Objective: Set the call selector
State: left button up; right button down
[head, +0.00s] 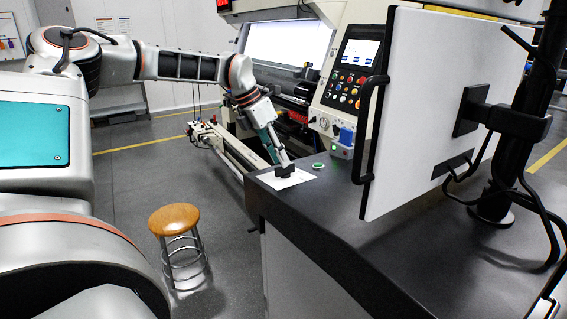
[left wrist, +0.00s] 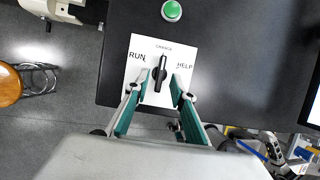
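The call selector is a black knob (left wrist: 160,74) on a white plate (left wrist: 136,50) with the labels RUN at left, CHANGE at top and HELP at right. The knob's long grip stands nearly upright in the left wrist view, its upper end towards CHANGE. In the head view the plate (head: 298,180) lies at the dark counter's near left corner. My left gripper (head: 283,170) points down over it. In the left wrist view its two fingers (left wrist: 160,77) are spread on either side of the knob, with gaps to it. My right gripper is not in view.
A green button (left wrist: 171,11) sits on the dark counter (head: 335,215) beyond the plate. A white monitor (head: 430,110) on a black post stands at the right. A machine control panel (head: 355,75) rises behind. A stool (head: 174,220) stands on the floor at left.

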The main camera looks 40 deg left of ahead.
aim_at(285, 170)
pick_arm(q)
jog(key=shift+x, duration=1.4)
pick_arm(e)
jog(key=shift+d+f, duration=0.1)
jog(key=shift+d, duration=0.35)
pick_arm(q)
grip_shut()
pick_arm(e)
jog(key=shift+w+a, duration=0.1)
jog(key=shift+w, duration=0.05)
